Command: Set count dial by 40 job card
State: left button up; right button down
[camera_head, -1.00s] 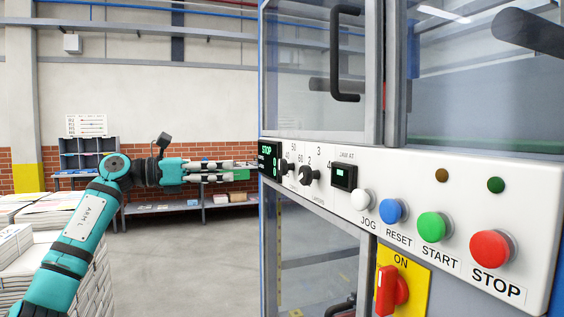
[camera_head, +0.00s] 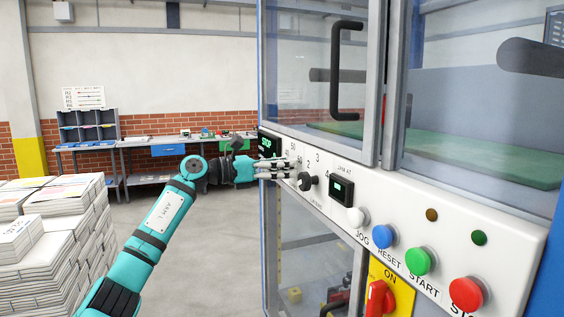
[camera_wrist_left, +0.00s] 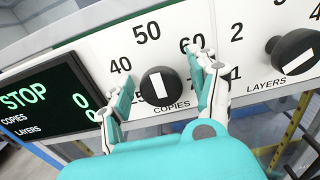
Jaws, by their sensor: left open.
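The black copies dial (camera_wrist_left: 160,88) is on the white control panel (camera_wrist_left: 85,50), with numbers 25, 40, 50 and 60 around it. Its white mark points nearly straight up, a little left, toward 50. My left gripper (camera_wrist_left: 160,66) is open, its fingers on either side of the dial; I cannot tell whether they touch it. In the head view, my left gripper (camera_head: 277,168) reaches the panel's left end and covers this dial. The display (camera_wrist_left: 42,100) reads STOP, with 0 for copies and 0 for layers. I cannot make out a job card.
The layers dial (camera_head: 307,182) sits just right of the gripper, then a small display (camera_head: 341,190). Jog (camera_head: 355,217), reset (camera_head: 383,236), start (camera_head: 420,261) and stop (camera_head: 467,293) buttons follow. Paper stacks (camera_head: 50,250) stand at left; the floor (camera_head: 205,265) between is clear.

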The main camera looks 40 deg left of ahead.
pick_arm(q)
jog(key=shift+c, duration=0.2)
jog(key=c, duration=1.1)
jog(key=shift+n, duration=0.3)
jog(key=shift+n+p, duration=0.4)
jog(key=shift+n, duration=0.1)
jog(key=n+p, duration=0.1)
jog(key=n, duration=0.3)
jog(key=shift+a+r+p, duration=0.1)
jog(key=shift+a+p, duration=0.05)
jog(key=shift+p, duration=0.25)
jog(key=n+p, duration=0.1)
jog(key=n, duration=0.2)
jog(key=shift+n, duration=0.3)
jog(key=shift+w+n+p, duration=0.1)
jog(key=shift+n+p, duration=0.7)
jog(key=shift+n, duration=0.4)
